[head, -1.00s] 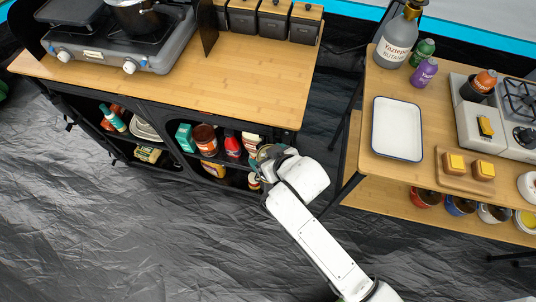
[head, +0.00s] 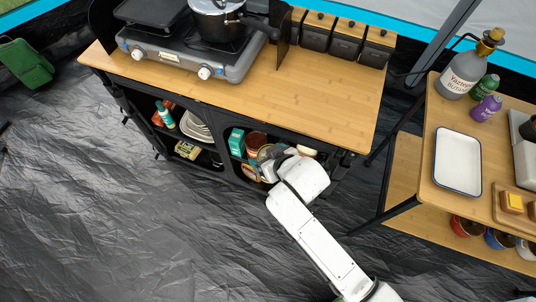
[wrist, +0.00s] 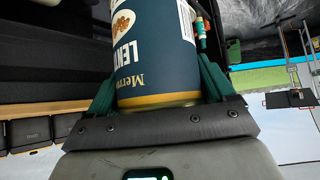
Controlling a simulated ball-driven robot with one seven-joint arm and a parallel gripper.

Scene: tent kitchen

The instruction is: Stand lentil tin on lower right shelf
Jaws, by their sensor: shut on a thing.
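The lettering appears upside down in that picture. In the head view my gripper (head: 270,155) is in front of the right-hand compartment of the black cabinet (head: 340,158). My wrist hides most of the tin there and much of the lower right shelf, so I cannot tell whether the tin touches it.
A teal box (head: 237,142) and a brown-red jar (head: 256,140) stand in the right compartment, left of my gripper. The left compartment holds plates (head: 195,127) and a teal bottle (head: 164,114). A side table with a white tray (head: 458,161) stands right.

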